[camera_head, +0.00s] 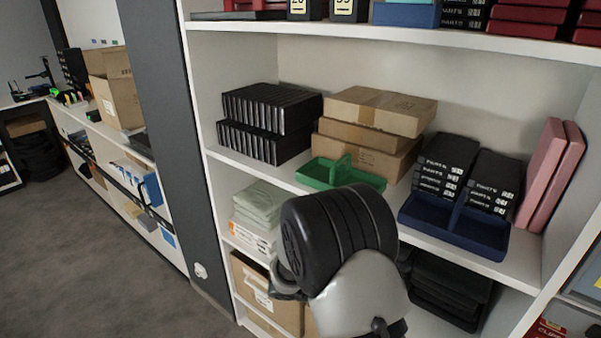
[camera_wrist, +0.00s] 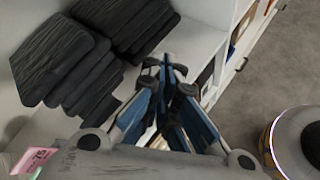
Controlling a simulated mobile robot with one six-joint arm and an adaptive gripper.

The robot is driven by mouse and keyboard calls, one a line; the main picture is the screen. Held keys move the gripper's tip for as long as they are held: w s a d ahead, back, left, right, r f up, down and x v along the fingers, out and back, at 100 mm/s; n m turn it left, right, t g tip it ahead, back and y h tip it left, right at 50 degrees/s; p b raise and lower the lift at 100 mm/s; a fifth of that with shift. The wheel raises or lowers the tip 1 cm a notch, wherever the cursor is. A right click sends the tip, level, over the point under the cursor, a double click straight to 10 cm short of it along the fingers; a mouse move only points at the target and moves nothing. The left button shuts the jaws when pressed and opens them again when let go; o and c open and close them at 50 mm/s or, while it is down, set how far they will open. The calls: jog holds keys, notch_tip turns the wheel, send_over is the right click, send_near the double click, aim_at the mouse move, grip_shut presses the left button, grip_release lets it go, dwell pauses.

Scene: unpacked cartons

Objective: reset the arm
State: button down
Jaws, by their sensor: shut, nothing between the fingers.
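My gripper (camera_wrist: 166,70) shows in the wrist view, with its blue and black fingers drawn together at the tips. Nothing shows between them. It is in front of a white shelf, with dark stacked items to the left of the fingers and open floor to the right. In the head view a black and silver part of my arm stands in front of the shelf unit, and the fingers cannot be made out there.
A white shelf unit (camera_head: 470,42) holds black boxes (camera_head: 268,120), brown cartons (camera_head: 375,112), a green tray (camera_head: 338,175), a blue tray (camera_head: 452,222) and pink boxes (camera_head: 552,172). Dark stacked items (camera_wrist: 60,60) are close to my fingers. The grey floor (camera_head: 85,250) is clear at left.

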jog(key=s+d+r+m+g+y, duration=0.25)
jog(key=s+r+m+y, duration=0.35)
jog(key=s+r, duration=0.65)
jog(key=s+a+r+m+t+y, duration=0.2)
jog(key=s+a+r+m, duration=0.1)
jog(key=s, duration=0.4)
jog(key=s+a+r+m+t+y, duration=0.2)
jog(key=s+a+r+m+y, duration=0.1)
jog(key=s+r+m, duration=0.2)
jog(key=shift+s, duration=0.9)
jog(key=shift+t, duration=0.25)
